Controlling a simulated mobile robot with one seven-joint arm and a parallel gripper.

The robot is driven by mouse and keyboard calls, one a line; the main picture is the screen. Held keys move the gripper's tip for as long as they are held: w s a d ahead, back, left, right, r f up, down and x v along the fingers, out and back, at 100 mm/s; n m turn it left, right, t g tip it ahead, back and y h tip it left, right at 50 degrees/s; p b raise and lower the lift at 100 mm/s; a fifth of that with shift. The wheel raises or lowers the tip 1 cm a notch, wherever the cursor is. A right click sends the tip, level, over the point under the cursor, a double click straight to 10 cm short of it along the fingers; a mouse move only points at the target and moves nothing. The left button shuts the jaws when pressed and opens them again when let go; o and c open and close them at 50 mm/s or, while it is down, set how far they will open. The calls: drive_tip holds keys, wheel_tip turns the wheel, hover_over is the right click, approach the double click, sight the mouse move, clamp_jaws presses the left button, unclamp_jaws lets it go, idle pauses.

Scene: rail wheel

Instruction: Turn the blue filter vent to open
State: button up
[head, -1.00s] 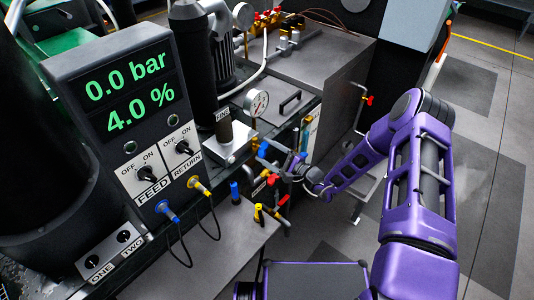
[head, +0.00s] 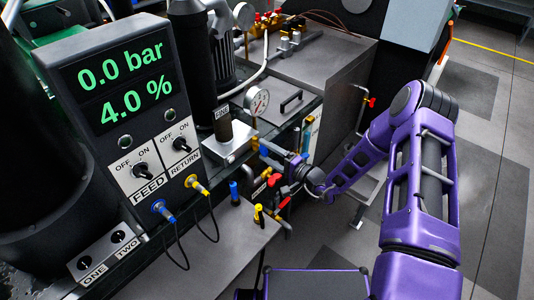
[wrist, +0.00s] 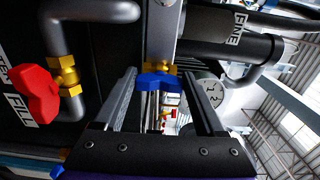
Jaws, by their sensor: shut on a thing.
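The blue filter vent (wrist: 158,81) is a small blue handle on a yellow valve body, at the centre of the wrist view. My gripper (wrist: 160,82) has one finger on each side of the handle and is shut on it. In the head view my gripper (head: 287,160) reaches the pipework from the right, and a bit of blue handle (head: 263,150) shows at its tip. The fingers and wrist hide much of the valve there.
A red handle (wrist: 38,93) by a FILL label stands left in the wrist view. A pipe labelled FINE (wrist: 236,32) runs at upper right. In the head view, red handles (head: 274,181) sit just below my gripper, and the display panel (head: 110,80) reads 0.0 bar and 4.0 %.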

idle(0.4)
drive_tip(key=o, duration=1.3)
drive_tip(key=shift+s+d, duration=0.1)
drive_tip(key=v, duration=1.7)
drive_tip(key=shift+s+d, duration=0.1)
